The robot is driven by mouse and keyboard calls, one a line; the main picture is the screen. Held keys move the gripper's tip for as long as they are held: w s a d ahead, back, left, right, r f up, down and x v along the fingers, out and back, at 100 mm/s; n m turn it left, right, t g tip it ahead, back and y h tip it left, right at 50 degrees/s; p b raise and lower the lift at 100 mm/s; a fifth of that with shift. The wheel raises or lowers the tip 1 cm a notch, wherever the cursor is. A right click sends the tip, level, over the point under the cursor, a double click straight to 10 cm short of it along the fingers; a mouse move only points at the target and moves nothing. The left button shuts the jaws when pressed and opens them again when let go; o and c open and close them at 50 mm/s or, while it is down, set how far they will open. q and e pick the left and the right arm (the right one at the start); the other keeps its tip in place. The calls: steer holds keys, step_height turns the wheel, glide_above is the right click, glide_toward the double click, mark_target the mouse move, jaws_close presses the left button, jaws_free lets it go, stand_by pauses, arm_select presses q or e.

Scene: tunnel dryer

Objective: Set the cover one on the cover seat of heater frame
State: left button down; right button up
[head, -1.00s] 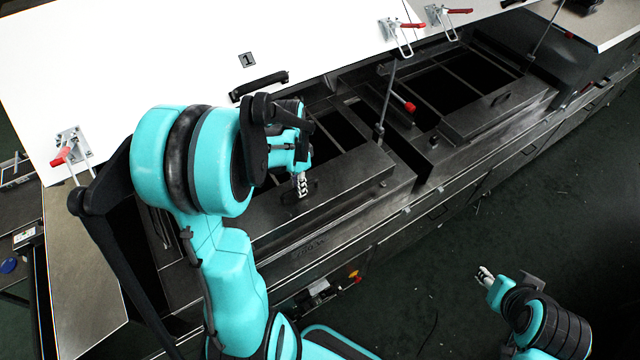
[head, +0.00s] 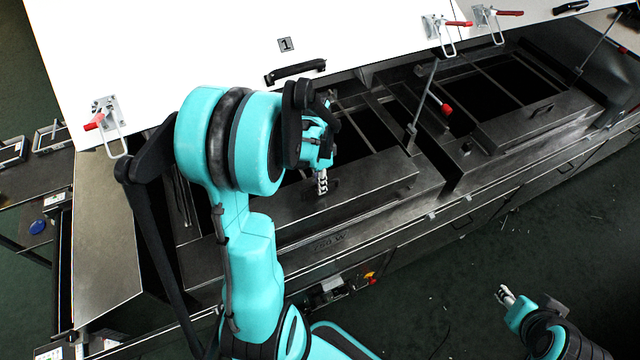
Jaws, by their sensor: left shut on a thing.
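The cover (head: 372,184) is a long dark metal box-like piece lying along the front of the open heater frame (head: 432,184), below the white panel marked 1. My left gripper (head: 322,188) points down at the cover's top and is shut on its handle, which it mostly hides. The cover looks level, but I cannot tell whether it rests fully on its seat or slightly above it. The seat under it is hidden. My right gripper (head: 505,295) is over the floor at the lower right, away from the frame, and its jaws are too small to read.
The raised white panel (head: 200,60) with a black handle (head: 295,72) and red-tipped clamps stands behind. A similar frame with its own cover (head: 530,115) is to the right. A thin rod (head: 425,100) stands between them.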

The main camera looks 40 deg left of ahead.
arm_select(q)
steer(key=shift+f+b, duration=1.15)
steer(key=shift+f, duration=0.45)
steer(key=shift+b, duration=0.4)
stand_by(0.5)
steer(key=shift+f+b, duration=1.1)
steer(key=shift+f, duration=0.15)
steer(key=c, duration=1.5)
jaws_free()
steer(key=shift+c, duration=0.2)
steer(key=shift+r, duration=0.15)
steer(key=r, duration=0.4)
steer(key=a+r, duration=0.1)
steer(key=r, duration=0.6)
steer(key=shift+w+a+r, duration=0.25)
steer(key=shift+w+r, duration=0.1)
